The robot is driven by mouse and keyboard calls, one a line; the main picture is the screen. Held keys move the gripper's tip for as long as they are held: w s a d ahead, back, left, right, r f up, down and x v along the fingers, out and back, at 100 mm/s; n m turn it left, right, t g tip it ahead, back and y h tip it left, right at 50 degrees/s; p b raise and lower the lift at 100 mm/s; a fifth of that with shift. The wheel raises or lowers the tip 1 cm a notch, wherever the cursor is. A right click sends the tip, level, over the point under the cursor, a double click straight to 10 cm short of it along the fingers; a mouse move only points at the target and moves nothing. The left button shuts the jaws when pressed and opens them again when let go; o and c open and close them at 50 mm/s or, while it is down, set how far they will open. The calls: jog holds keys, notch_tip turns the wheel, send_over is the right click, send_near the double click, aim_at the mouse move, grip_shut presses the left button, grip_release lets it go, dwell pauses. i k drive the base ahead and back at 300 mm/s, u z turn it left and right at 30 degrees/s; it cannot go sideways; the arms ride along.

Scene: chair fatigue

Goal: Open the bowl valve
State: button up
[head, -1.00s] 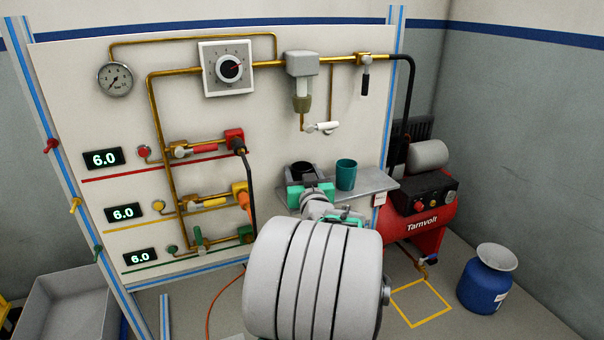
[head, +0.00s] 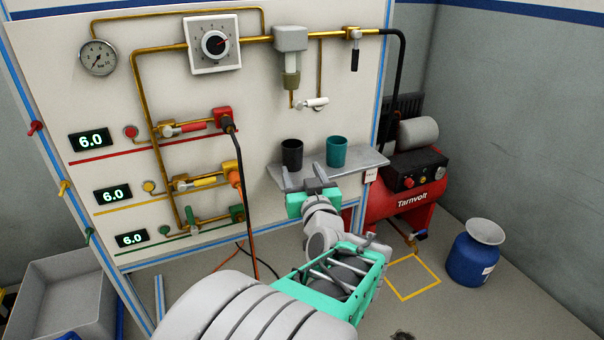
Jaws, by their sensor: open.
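A filter with a grey head (head: 290,38) and a translucent bowl (head: 291,81) hangs from the brass pipe on the white panel. A small valve with a white lever (head: 313,103) sits just below and right of the bowl; the lever lies nearly level, its right end slightly raised. My gripper (head: 303,175) is open and empty, its two grey fingers pointing up in front of the shelf. It is below the valve in the picture and clearly apart from it.
A shelf (head: 355,171) holds a black cup (head: 292,154) and a teal cup (head: 337,152). A black-handled valve (head: 355,55) is at upper right. Red, yellow and green valve rows are at left. A red compressor (head: 405,190) and blue container (head: 477,255) stand right.

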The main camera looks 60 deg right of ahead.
aim_at(296, 103)
jog(key=z, duration=1.8)
